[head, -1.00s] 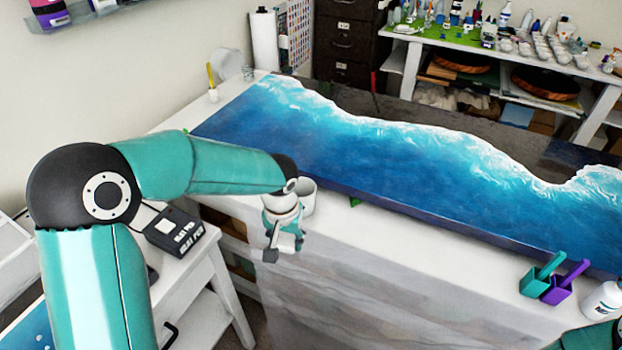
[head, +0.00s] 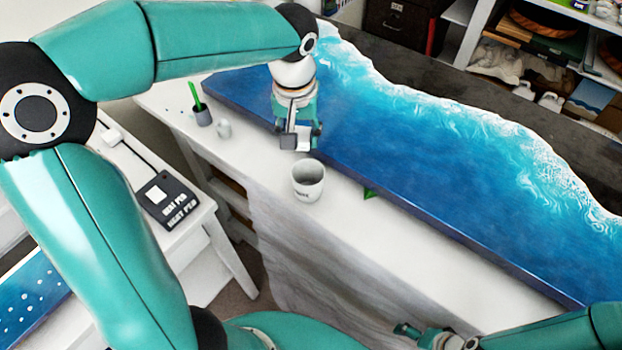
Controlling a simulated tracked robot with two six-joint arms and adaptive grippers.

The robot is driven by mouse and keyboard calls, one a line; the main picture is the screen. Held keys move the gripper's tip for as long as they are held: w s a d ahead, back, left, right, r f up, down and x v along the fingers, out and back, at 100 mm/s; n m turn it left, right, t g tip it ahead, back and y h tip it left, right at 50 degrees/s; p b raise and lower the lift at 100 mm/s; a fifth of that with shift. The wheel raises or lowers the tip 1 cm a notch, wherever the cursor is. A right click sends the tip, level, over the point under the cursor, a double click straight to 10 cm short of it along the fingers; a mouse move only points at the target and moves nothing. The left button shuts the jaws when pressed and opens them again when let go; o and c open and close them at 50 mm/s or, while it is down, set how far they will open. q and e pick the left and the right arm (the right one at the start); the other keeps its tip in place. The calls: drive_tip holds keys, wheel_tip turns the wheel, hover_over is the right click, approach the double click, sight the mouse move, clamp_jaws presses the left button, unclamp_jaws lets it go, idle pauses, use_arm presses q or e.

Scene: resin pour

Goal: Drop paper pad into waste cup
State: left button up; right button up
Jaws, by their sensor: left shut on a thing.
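My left gripper (head: 296,143) points down just behind the cup, close to the front edge of the blue panel. It is shut on a small pale thing (head: 303,141), which looks like the paper pad, mostly hidden by the fingers. The pad appears outside the cup, above and behind its rim. My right gripper (head: 408,331) is low at the bottom of the view, small and partly cut off from clear sight; its jaws are unclear.
A large blue wave-patterned panel (head: 420,165) covers much of the table (head: 240,165). A side table with a dark device (head: 167,199) is at left.

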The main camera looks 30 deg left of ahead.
sight(299, 150)
use_arm(q)
wheel_tip(299, 150, down, 5)
drive_tip(key=b, duration=0.3)
drive_tip(key=shift+r, duration=0.1)
drive_tip(key=o, duration=1.3)
drive_tip(key=shift+s, duration=0.1)
drive_tip(key=shift+r, duration=0.1)
drive_tip(key=r, duration=0.7)
drive_tip(key=s+r, duration=0.1)
drive_tip(key=r, duration=0.3)
drive_tip(key=shift+s+d+r, duration=0.1)
drive_tip(key=shift+d+r, duration=0.2)
drive_tip(key=shift+r, duration=0.05)
